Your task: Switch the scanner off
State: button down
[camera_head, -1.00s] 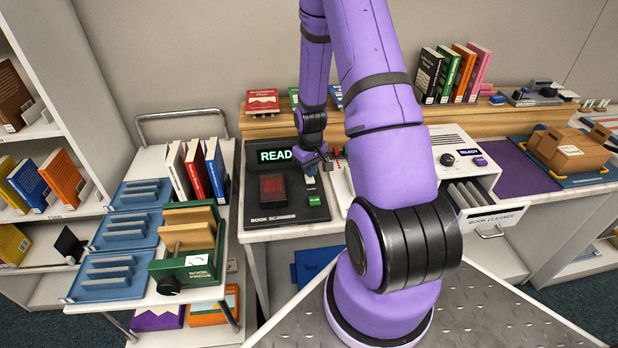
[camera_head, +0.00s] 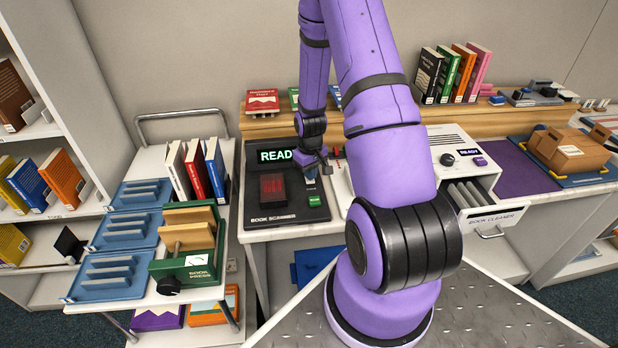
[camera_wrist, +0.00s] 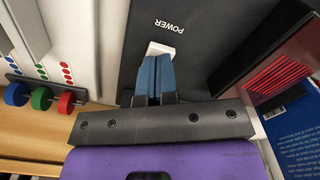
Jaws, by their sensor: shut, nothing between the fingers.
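In the head view my gripper (camera_head: 318,170) is over the scanner's right side, above a green button (camera_head: 315,201).
The book cleaner (camera_head: 468,155) stands to the right with its drawer open. A cart with blue racks (camera_head: 130,230) and a green book press (camera_head: 188,262) stands to the left. Red, green and blue knobs (camera_wrist: 42,98) lie beside the scanner in the wrist view.

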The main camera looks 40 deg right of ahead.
jog(key=shift+f, duration=0.6)
dwell(0.3)
jog(key=shift+r, duration=3.55)
jog(key=s+a+r+t+h, duration=0.1)
jog(key=a+r, duration=0.5)
jog(key=r, duration=0.6)
jog(key=s+a+r+t, duration=0.1)
jog(key=a+r, duration=0.5)
jog(key=r, duration=0.6)
jog(key=s+a+r+t, duration=0.1)
jog(key=s+a+r, duration=0.4)
jog(key=s, duration=0.3)
jog(key=s+a+r+n+t+y, duration=0.1)
jog(key=s+a+r+t, duration=0.1)
jog(key=s+a+r, duration=0.4)
jog(key=s+r, duration=0.2)
jog(key=s, duration=0.1)
jog(key=shift+s+r, duration=0.15)
